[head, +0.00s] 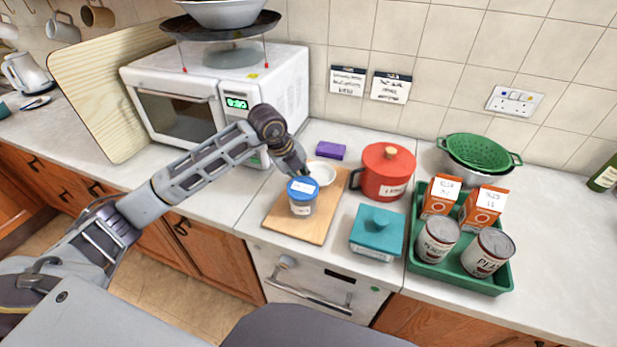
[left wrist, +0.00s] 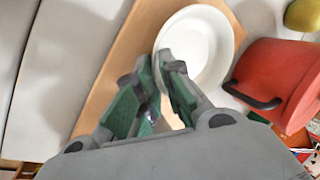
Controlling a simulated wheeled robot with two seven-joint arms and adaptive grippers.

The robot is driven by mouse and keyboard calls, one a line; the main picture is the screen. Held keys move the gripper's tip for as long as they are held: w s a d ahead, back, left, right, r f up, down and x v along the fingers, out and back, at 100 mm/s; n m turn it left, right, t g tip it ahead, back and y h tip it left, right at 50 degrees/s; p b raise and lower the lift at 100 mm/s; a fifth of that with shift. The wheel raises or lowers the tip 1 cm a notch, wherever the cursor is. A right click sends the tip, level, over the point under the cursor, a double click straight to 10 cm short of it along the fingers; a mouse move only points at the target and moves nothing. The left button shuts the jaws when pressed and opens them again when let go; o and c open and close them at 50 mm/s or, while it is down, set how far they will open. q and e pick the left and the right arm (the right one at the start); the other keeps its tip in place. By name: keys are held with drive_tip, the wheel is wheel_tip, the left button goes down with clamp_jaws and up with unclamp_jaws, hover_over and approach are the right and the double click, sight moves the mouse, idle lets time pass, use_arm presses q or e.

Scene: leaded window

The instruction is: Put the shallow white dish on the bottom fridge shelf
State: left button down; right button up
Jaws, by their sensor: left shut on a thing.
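The shallow white dish (head: 323,173) sits at the back of a wooden board (head: 322,226) on the counter, partly behind a blue-lidded tub (head: 302,195). My left gripper (head: 303,171) reaches in from the left and is shut on the dish's near rim. In the left wrist view, the fingertips (left wrist: 168,64) pinch the rim of the round, empty-looking dish (left wrist: 203,45). Whether the dish touches the board is hard to tell. My right gripper is not in view. No fridge shelf shows in either view.
A red pot (head: 385,172) stands right of the board, with a teal lidded box (head: 376,232) in front of it. A green tray (head: 457,279) holds cans and cartons. A microwave (head: 180,110) stands behind left. A purple block (head: 331,150) lies behind the dish.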

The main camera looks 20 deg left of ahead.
use_arm(q)
drive_tip(key=shift+r, duration=0.8)
wheel_tip(320, 180, up, 6)
drive_tip(key=shift+r, duration=0.2)
wheel_tip(320, 180, up, 2)
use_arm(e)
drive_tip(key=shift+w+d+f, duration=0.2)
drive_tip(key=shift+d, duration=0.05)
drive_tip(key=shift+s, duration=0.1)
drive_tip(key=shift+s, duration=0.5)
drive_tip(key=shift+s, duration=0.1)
